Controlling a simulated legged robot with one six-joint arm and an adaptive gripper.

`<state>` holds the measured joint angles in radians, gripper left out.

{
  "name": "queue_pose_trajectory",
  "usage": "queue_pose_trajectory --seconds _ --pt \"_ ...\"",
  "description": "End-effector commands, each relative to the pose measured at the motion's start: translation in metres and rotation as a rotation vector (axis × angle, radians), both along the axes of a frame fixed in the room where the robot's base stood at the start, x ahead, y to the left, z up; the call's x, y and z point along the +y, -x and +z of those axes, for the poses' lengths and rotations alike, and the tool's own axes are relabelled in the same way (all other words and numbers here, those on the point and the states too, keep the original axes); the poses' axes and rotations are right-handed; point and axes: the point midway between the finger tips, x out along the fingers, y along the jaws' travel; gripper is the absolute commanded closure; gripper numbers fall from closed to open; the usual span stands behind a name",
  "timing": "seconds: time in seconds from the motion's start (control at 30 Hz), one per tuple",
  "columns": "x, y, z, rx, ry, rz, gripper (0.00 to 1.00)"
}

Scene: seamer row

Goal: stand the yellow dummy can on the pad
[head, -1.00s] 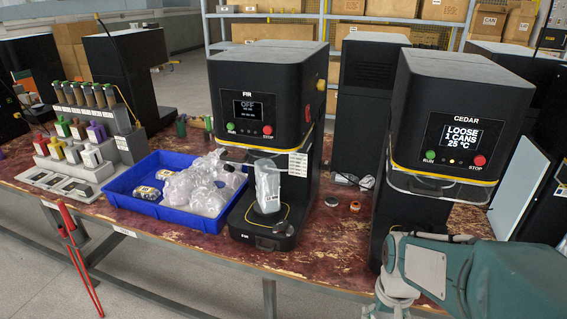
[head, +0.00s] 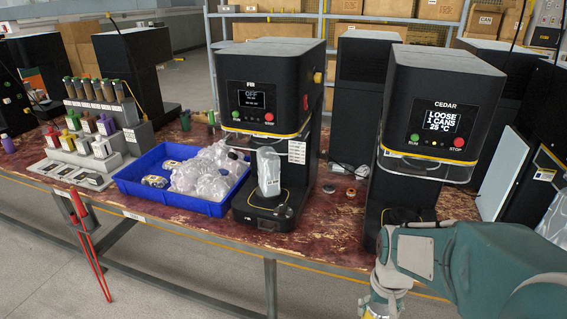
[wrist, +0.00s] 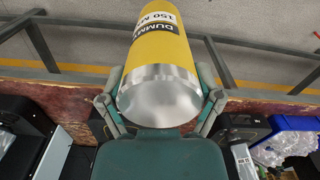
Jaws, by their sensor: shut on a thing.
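The yellow dummy can (wrist: 160,62) fills the upper middle of the wrist view, with a black-and-white label and a bare silver end facing the camera. My gripper (wrist: 160,103) is shut on it, one finger on each side. I cannot tell which surface is the pad.
A blue tray (head: 128,187) with clear bags and cans lies left of FIR. Red tongs-like bars (head: 88,245) hang at the table's front edge. Two small round parts (head: 350,192) lie between the machines.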

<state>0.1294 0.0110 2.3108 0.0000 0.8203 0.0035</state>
Motion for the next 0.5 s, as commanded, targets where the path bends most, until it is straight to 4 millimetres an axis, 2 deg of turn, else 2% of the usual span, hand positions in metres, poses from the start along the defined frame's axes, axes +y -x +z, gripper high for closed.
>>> queue_pose_trajectory --seconds 0.27,0.5 --pt "0.004 -0.034 -0.015 0.002 0.0 0.024 0.76" --pt "0.013 -0.084 -0.046 0.003 0.0 0.06 0.76"
